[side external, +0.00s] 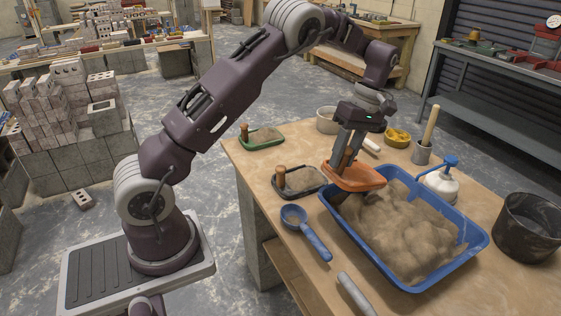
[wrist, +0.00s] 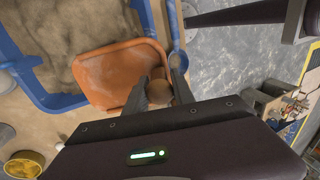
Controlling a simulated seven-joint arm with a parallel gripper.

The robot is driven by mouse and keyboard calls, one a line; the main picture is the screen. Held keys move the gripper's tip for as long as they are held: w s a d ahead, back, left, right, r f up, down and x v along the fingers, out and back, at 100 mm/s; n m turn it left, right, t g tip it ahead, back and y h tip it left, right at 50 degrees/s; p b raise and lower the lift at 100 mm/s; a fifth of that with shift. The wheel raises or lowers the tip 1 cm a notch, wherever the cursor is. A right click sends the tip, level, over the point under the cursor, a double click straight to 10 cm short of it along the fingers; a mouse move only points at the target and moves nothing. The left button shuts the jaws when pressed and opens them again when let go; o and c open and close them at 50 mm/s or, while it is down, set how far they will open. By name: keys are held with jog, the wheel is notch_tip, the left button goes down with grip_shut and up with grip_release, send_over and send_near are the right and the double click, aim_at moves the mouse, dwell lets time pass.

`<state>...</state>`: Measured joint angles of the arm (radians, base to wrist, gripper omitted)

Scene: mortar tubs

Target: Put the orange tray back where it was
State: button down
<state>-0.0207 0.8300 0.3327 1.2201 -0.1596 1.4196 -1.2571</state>
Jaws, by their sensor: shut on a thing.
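The tray's inside looks dusty and holds no clear heap. The blue tub (side external: 403,280) is filled with lumpy grey-brown mortar (side external: 405,225). Whether the tray touches the tub rim cannot be told.
A black-edged tray (side external: 300,182) and a green tray (side external: 262,138) lie left of the tub. A blue scoop (side external: 307,232) lies in front. Bare wood shows between the trays.

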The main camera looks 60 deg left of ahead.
jog(key=s+a+f+t, duration=0.1)
jog(key=s+a+f, duration=0.1)
jog(key=a, duration=0.9)
jog(key=s+a+f+t, duration=0.1)
jog(key=s+a, duration=0.2)
jog(key=a, duration=0.7)
jog(key=s+a+f+t, duration=0.1)
jog(key=s+a+f, duration=0.1)
jog(key=a, duration=0.9)
jog(key=f, duration=0.6)
jog(key=a+f, duration=0.1)
jog(key=f, duration=0.2)
jog(key=shift+s+f, duration=0.25)
jog(key=shift+s, duration=0.1)
jog(key=shift+f, duration=0.2)
jog(key=c, duration=1.1)
grip_release()
jog(key=shift+d, duration=0.1)
jog(key=shift+o, duration=0.2)
